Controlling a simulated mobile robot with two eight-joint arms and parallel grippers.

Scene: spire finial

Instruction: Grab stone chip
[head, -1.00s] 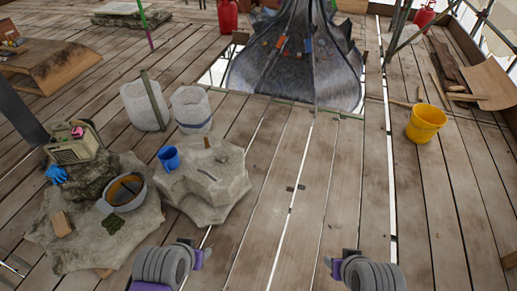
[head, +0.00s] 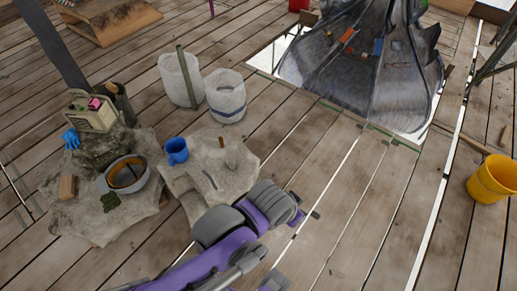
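A pale stone slab (head: 200,175) stands on the plank floor left of centre. On it are a blue mug (head: 177,150), a small upright brown piece (head: 222,142), a pale upright piece (head: 232,153) and a thin dark strip (head: 210,181). I cannot tell which piece, if any, is the stone chip. My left arm reaches in from the bottom left, and its grey wrist and gripper (head: 275,203) are over the floor just right of the slab. Its fingertips are not clear.
A lower rock (head: 75,215) at left carries a radio (head: 92,112), a blue glove (head: 71,138) and a round bowl (head: 125,175). A large grey spire (head: 345,75) and a yellow bucket (head: 490,180) are at right.

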